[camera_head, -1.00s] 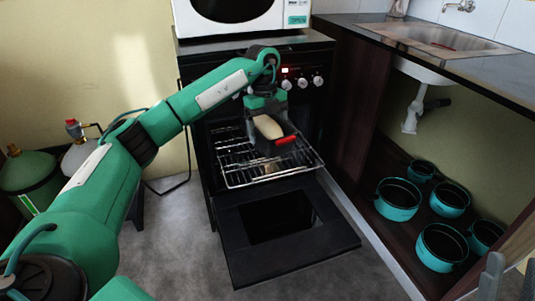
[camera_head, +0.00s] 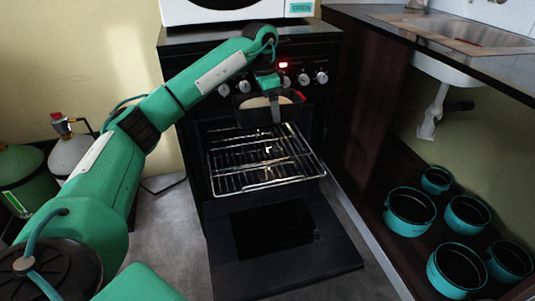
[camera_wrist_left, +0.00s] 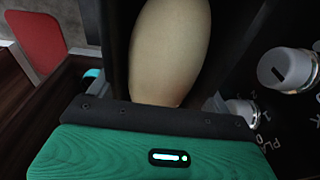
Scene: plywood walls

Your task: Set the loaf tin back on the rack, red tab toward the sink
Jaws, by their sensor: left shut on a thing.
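My left gripper (camera_head: 274,105) is shut on the dark loaf tin (camera_head: 243,114), in front of the stove's knob panel. A pale loaf (camera_head: 254,103) shows in the tin and fills the middle of the left wrist view (camera_wrist_left: 170,50). The tin's red tab (camera_head: 300,96) is at its right end, on the side of the sink (camera_head: 465,38); it also shows at the upper left of the wrist view (camera_wrist_left: 36,36). The oven rack (camera_head: 262,165) is pulled out below the tin, apart from it, and looks empty. My right gripper is out of view.
The oven door (camera_head: 330,240) hangs open below the rack. A microwave (camera_head: 235,10) stands on the stove. Several teal-rimmed pots (camera_head: 410,210) sit on the low shelf under the sink at right. Gas cylinders (camera_head: 70,152) stand by the left wall.

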